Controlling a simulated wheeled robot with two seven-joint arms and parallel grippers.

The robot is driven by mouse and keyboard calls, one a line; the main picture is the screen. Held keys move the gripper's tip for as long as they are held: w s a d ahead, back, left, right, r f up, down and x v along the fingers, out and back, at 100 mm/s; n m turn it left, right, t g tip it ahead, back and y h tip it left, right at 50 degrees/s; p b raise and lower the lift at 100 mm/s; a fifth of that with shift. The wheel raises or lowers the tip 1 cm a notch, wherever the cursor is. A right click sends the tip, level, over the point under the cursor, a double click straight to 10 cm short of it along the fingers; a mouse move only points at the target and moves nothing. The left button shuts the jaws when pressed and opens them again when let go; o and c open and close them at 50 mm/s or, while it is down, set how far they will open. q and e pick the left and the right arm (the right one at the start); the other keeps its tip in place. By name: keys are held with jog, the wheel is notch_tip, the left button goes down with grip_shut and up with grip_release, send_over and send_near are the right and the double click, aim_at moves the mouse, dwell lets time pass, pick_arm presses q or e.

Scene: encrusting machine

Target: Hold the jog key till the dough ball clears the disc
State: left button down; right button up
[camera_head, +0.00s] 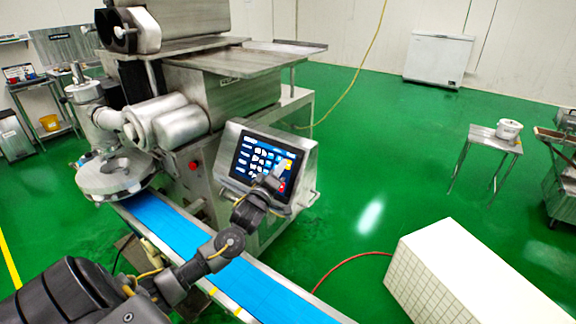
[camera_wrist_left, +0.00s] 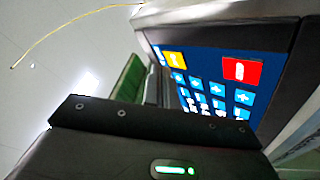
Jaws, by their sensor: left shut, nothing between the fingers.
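The encrusting machine's touch panel (camera_head: 250,155) is lit, with rows of white and blue keys. A yellow key (camera_wrist_left: 175,60) and a red key (camera_wrist_left: 242,71) show in the left wrist view. My left gripper (camera_head: 279,172) is shut and empty, in front of the panel's right part near those keys. I cannot tell whether its tips touch the screen, nor which key is the jog key. The round metal disc (camera_head: 112,180) sits under the forming head at the left, above the blue conveyor belt (camera_head: 175,228). I cannot make out a dough ball. My right gripper is not in view.
A red stop button (camera_head: 194,165) is on the machine body left of the panel. A white tiled block (camera_head: 455,270) stands on the floor at right. A small table (camera_head: 485,137) bears a white pot (camera_head: 508,130). Green floor is free between them and the machine.

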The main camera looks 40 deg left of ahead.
pick_arm(q)
jog(key=shift+w+f, duration=0.1)
jog(key=shift+w+f, duration=0.1)
jog(key=shift+w, duration=0.15)
jog(key=shift+w+f, duration=0.15)
jog(key=shift+w, duration=0.1)
dwell(1.9)
dwell(0.7)
jog(key=shift+s+r+p, duration=0.35)
jog(key=shift+s, duration=0.3)
